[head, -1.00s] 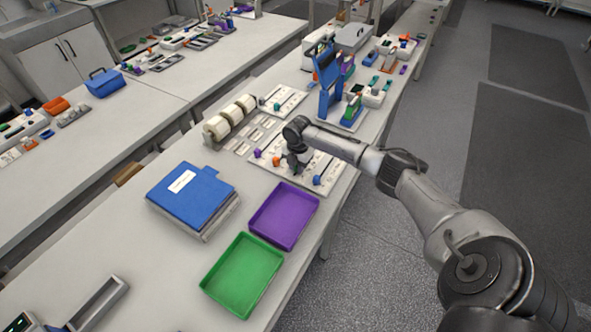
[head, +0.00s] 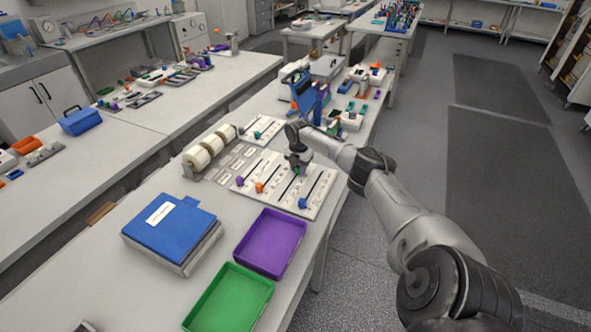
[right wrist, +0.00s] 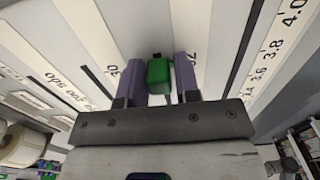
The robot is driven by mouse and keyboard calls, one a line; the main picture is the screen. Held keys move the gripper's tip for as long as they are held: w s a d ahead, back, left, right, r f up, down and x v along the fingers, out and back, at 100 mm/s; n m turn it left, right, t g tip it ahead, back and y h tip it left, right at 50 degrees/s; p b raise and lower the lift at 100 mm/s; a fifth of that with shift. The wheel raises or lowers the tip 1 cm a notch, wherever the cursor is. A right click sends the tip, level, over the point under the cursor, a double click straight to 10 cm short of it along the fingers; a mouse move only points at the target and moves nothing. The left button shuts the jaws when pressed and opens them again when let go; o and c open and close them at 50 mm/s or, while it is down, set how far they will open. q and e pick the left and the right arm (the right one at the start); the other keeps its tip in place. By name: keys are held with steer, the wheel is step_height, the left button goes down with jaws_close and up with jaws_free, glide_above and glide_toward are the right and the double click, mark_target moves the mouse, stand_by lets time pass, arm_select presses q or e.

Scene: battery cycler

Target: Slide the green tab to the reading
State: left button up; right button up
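The white slider board (head: 325,196) lies on the bench in the head view, with dark slots and several coloured tabs. My right gripper (head: 300,168) points down over the board's middle. In the right wrist view the green tab (right wrist: 158,76) stands between the two purple-grey fingers of this gripper (right wrist: 160,78). The fingers lie close on either side of it; whether both press on it I cannot tell. Printed scale numbers (right wrist: 271,50) run beside a slot at the right, and others are partly hidden by the fingers. My left gripper is out of view.
A purple tab (head: 240,181), an orange tab (head: 259,187) and a blue tab (head: 302,203) stand on the same board. A purple tray (head: 270,243), a green tray (head: 228,302) and a blue binder (head: 172,228) lie nearer. A blue stand (head: 306,95) rises behind.

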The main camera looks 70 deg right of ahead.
steer(key=shift+o, duration=1.4)
steer(key=shift+d+r, duration=0.1)
steer(key=shift+r, duration=0.05)
steer(key=shift+o, duration=0.2)
step_height(320, 180, up, 14)
steer(key=p, duration=0.2)
